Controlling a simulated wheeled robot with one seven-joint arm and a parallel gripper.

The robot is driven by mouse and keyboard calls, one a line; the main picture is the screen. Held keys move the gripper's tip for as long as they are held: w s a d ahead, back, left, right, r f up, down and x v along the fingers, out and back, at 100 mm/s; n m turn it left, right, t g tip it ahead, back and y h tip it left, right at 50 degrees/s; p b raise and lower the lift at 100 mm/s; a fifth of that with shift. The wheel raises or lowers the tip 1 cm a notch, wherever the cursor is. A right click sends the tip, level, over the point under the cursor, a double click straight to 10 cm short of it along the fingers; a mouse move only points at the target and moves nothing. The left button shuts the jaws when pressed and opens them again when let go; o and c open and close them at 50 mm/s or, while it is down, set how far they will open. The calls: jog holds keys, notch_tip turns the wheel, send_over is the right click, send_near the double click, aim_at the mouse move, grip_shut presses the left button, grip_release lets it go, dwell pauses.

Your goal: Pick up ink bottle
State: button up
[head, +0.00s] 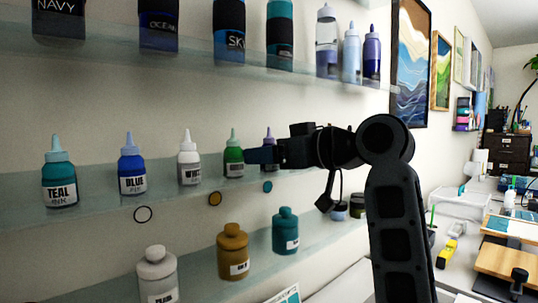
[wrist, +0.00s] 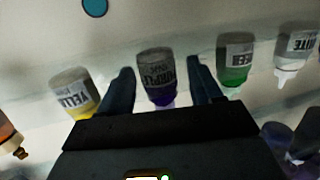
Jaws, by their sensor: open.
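Several ink bottles with cone tips stand on the middle glass shelf in the head view: teal (head: 59,181), blue (head: 131,174), white (head: 189,164), green (head: 233,156) and purple (head: 268,136). My gripper (head: 252,155) reaches in from the right and hides most of the purple bottle. In the wrist view the gripper (wrist: 162,88) is open, with a finger on each side of the purple ink bottle (wrist: 156,75). Gaps show between the bottle and both fingers. The yellow bottle (wrist: 75,92) is outside the left finger, the green bottle (wrist: 235,62) outside the right one.
The middle shelf (head: 95,208) is glass. The lower shelf holds white (head: 157,272), gold (head: 233,250) and teal (head: 285,232) bottles. Dark-labelled bottles and slim purple-blue bottles stand on the upper shelf (head: 190,68). A cluttered worktable (head: 470,230) is at right.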

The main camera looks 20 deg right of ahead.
aim_at(270, 134)
jog(key=c, duration=1)
jog(key=shift+c, duration=0.2)
jog(key=shift+s+r, duration=0.1)
jog(key=shift+s+d+r+b, duration=0.1)
jog(key=shift+s+r+b, duration=0.05)
jog(key=shift+r+b, duration=0.25)
notch_tip(270, 134, up, 6)
jog(key=shift+r+b, duration=0.2)
jog(key=shift+b, duration=0.25)
jog(key=s+d+b, duration=0.1)
jog(key=s+d, duration=0.2)
jog(key=s, duration=0.6)
jog(key=s+d+b, duration=0.1)
jog(key=s+d, duration=0.2)
jog(key=s, duration=0.6)
jog(key=shift+s+f+b, duration=0.15)
jog(key=shift+s+b, duration=0.2)
jog(key=o, duration=0.5)
jog(key=c, duration=0.5)
